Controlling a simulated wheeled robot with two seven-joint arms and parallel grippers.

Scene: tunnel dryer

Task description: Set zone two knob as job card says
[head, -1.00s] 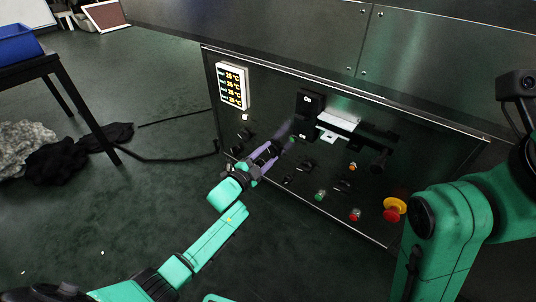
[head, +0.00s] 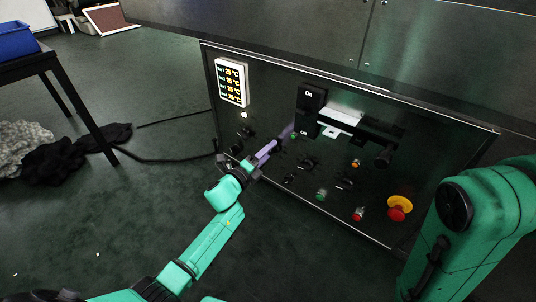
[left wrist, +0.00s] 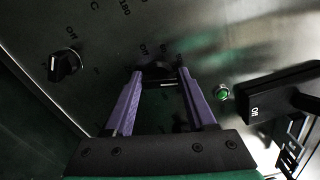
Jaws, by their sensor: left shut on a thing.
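In the left wrist view my left gripper (left wrist: 160,78), with purple fingers, is shut on a dark knob (left wrist: 158,70) on the control panel. An "Off" mark shows just above this knob; its zone label is not readable. In the head view the left gripper (head: 280,138) reaches the panel's left half, and its fingers hide the held knob. My right gripper is out of view.
A white display (head: 232,82) shows several 25 °C lines. A black switch box (head: 311,98) stands right of the gripper. A red and yellow emergency stop (head: 399,207) is at lower right.

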